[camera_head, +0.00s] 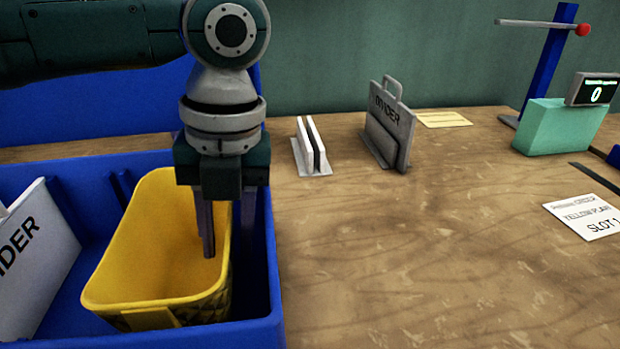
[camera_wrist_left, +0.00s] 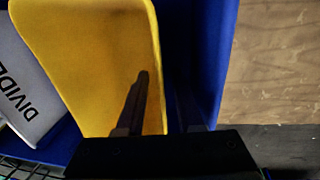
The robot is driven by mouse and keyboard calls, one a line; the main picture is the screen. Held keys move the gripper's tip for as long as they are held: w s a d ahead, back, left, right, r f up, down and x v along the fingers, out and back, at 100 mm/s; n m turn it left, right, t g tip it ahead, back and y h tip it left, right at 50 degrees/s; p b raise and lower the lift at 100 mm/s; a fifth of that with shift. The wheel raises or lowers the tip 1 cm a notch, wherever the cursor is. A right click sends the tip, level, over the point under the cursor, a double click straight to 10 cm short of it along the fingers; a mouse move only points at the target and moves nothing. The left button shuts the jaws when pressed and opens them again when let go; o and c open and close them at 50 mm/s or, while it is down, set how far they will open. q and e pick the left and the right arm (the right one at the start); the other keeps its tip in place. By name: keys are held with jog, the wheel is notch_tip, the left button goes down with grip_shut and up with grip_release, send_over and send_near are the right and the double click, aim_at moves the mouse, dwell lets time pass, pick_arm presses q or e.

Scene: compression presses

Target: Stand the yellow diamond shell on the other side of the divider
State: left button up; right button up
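The yellow shell (camera_head: 150,255) stands open side up in the blue crate (camera_head: 225,336), between the white divider (camera_head: 38,262) and the crate's right wall. In the left wrist view the yellow shell (camera_wrist_left: 90,55), part of the divider (camera_wrist_left: 25,85) and the crate wall (camera_wrist_left: 208,60) show. My left gripper (camera_head: 229,235) points down at the shell's right wall. Its fingers (camera_wrist_left: 161,92) are apart, one over the shell's inside and one past its right edge. Whether either finger touches the wall is unclear. A patterned outer side of the shell is mostly hidden. My right gripper is out of view.
A grey slotted stand (camera_head: 311,148) and another divider with a handle (camera_head: 389,128) stand on the wooden table (camera_head: 400,260). At the right are a green device with a display (camera_head: 560,125), a blue post (camera_head: 545,70) and a slot card (camera_head: 588,217). The table's middle is clear.

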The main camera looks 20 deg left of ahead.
pick_arm(q)
notch_tip(320, 180, up, 11)
jog(key=d+p, duration=0.1)
jog(key=shift+w+d, duration=0.15)
jog(key=shift+w, duration=0.25)
jog(key=shift+s+r, duration=0.1)
jog(key=shift+r, duration=0.05)
